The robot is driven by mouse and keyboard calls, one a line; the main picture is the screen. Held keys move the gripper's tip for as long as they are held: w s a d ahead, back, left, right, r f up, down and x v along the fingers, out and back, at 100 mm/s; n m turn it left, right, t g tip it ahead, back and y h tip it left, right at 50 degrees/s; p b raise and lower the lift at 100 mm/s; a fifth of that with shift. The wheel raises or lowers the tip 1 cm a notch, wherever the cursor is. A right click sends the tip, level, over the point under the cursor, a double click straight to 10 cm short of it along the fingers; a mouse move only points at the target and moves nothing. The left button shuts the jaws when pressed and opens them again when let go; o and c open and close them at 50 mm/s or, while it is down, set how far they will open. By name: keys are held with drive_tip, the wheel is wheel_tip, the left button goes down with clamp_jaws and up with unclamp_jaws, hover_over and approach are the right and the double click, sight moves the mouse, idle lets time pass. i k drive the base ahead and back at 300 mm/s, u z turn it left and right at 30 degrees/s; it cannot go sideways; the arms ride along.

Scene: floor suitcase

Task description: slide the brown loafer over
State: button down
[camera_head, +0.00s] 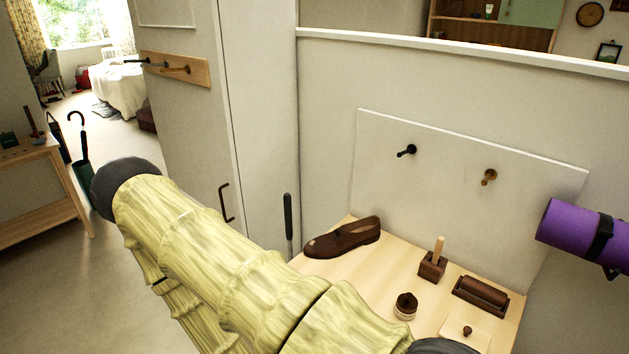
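The brown loafer (343,239) lies on the light wooden top (372,283) near its back left corner, its lighter worn patch towards the left. It stands apart from the other items there. My arm, in a pale yellow-green sleeve, crosses the foreground from the upper left to the bottom right. It hides the front left part of the wooden top. My gripper is not in view.
On the wooden top are a dark block with a peg (433,265), a dark roller in a tray (482,296), a small round brown item (405,305) and a knobbed pale plate (466,334). A purple roll (583,237) juts in at right. Bare wood lies right of the loafer.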

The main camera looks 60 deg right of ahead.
sight(335, 242)
drive_tip(key=u, duration=0.85)
drive_tip(key=i, duration=1.5)
drive_tip(key=z, duration=2.95)
